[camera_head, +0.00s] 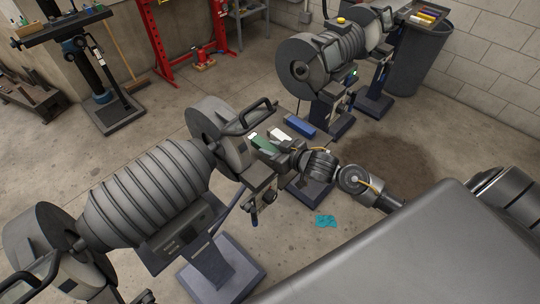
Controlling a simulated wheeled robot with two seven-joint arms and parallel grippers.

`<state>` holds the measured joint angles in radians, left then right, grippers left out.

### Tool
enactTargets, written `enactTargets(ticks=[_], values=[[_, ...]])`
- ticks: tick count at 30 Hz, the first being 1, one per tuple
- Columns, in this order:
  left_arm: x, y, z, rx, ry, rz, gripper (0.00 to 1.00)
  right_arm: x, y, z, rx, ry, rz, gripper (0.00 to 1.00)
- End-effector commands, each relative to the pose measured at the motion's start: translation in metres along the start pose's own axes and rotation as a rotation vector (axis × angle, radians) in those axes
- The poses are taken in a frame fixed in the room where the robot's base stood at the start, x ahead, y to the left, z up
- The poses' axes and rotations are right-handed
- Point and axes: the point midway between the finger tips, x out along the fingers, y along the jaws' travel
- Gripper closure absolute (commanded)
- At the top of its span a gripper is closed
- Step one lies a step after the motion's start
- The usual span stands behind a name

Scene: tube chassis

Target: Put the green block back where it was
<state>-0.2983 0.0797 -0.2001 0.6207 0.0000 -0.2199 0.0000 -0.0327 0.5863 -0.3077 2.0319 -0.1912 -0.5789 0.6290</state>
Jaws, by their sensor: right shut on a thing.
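The green block (264,144) is long and flat. It lies at the top of the near grey machine, just below its black handle. My right gripper (280,153) reaches in from the right and is shut on the right end of the green block. The fingers are small and dark here, and they hide that end of the block. I cannot tell whether the block rests on the surface beneath it or is slightly raised. My left gripper is not in view.
A white block (280,135) and a blue block (299,124) lie close behind the green one. The grey ribbed machine (150,192) stands to the left, and a second one (322,66) stands behind. A teal patch (325,221) is on the floor.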

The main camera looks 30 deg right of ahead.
Motion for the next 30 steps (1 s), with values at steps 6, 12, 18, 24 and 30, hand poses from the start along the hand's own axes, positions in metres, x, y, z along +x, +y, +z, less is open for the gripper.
enactTargets(ticks=[6,12,18,24,30], values=[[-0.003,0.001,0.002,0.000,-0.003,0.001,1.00,0.013,-0.002,0.019,0.002,-0.002,0.001,0.92],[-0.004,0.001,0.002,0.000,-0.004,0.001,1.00,0.018,-0.002,0.031,0.000,0.002,0.001,0.92],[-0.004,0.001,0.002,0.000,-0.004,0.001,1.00,0.018,-0.002,0.031,0.000,0.002,0.001,0.92],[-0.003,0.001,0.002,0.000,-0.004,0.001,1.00,0.019,-0.002,0.034,0.000,0.000,0.001,0.57],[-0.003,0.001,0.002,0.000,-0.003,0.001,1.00,0.019,-0.002,0.034,0.000,0.000,0.001,0.47]])
